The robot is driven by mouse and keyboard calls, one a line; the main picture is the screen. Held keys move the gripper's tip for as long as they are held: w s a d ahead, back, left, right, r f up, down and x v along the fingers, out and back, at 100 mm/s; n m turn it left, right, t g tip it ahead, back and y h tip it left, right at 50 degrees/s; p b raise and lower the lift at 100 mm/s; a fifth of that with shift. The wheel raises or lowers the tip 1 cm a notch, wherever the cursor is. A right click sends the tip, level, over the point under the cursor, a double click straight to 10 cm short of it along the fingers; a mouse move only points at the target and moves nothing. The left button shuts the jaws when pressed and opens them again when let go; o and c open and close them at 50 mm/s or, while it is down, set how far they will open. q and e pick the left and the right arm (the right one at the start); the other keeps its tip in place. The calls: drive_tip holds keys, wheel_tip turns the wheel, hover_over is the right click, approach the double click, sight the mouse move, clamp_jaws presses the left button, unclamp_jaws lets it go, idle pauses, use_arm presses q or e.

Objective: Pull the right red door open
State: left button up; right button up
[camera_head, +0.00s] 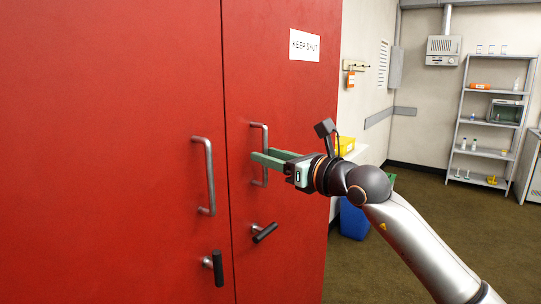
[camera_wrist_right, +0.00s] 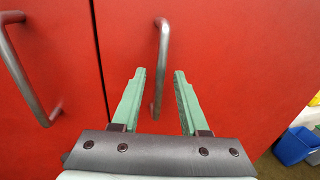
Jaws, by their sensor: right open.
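The right red door (camera_head: 290,110) fills the middle of the head view, with a "KEEP SHUT" sign on it. Its vertical metal handle (camera_head: 265,142) is partly hidden behind my right gripper (camera_head: 263,158). In the right wrist view the same handle (camera_wrist_right: 162,62) stands between and beyond the two green fingers of my right gripper (camera_wrist_right: 160,75). The fingers are open, one on each side of the handle's line; I cannot tell whether they touch it. Below it is a black-gripped lever (camera_head: 264,232), tilted. My left gripper is not in view.
The left red door (camera_head: 110,120) has its own handle (camera_head: 208,175) and a lever (camera_head: 216,268) pointing down. A blue bin (camera_head: 354,222) and a yellow box (camera_head: 346,145) are to the right of the doors. Shelves (camera_head: 490,120) stand far back, with clear floor before them.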

clamp_jaws()
idle(1.4)
